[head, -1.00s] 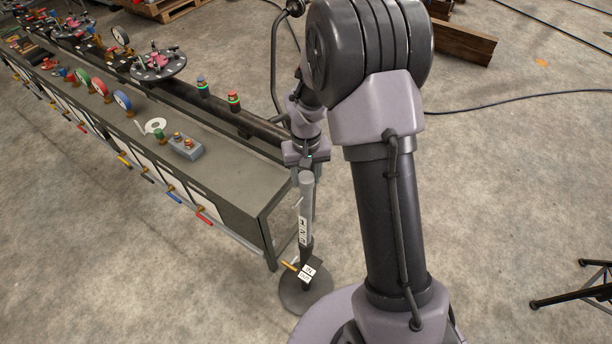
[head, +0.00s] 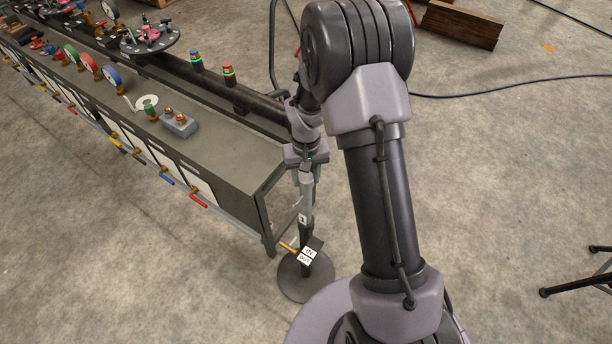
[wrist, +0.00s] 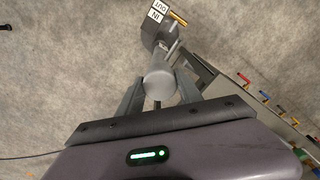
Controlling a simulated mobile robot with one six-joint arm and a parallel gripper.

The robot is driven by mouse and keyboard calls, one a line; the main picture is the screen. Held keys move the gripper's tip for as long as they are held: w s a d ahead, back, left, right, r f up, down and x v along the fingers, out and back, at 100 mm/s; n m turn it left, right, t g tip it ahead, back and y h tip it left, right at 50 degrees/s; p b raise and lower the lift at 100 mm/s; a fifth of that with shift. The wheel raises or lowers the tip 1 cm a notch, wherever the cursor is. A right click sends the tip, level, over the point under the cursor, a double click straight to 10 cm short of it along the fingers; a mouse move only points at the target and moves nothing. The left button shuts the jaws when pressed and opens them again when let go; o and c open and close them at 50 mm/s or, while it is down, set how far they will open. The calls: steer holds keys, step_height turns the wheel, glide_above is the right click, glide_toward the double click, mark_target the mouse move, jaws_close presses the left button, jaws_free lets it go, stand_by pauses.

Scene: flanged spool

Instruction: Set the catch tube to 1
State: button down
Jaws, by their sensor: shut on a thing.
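The catch tube (head: 307,190) is a light grey upright tube in a dark stand with a round base (head: 306,284). A white mark (head: 303,218), which looks like a 1, shows just above the dark lower sleeve. A plate with IN and OUT labels (head: 307,255) and an orange lever (head: 288,247) sit low on the stand. My gripper (head: 306,170) is at the tube's top. In the wrist view my gripper (wrist: 158,88) has its fingers on either side of the round tube top (wrist: 159,83), shut on it.
A long grey bench (head: 225,150) stands to the left, its near end close to the stand. It carries gauges, a grey box (head: 179,124) and a dark pipe. Black tripod legs (head: 575,283) are at the right edge. The floor between is open.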

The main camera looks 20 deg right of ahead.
steer(key=c, duration=0.8)
jaws_free()
steer(key=shift+f, duration=0.2)
steer(key=shift+r, duration=0.1)
step_height(320, 180, up, 17)
steer(key=p, duration=0.4)
steer(key=shift+r+p, duration=0.2)
steer(key=shift+p, duration=0.15)
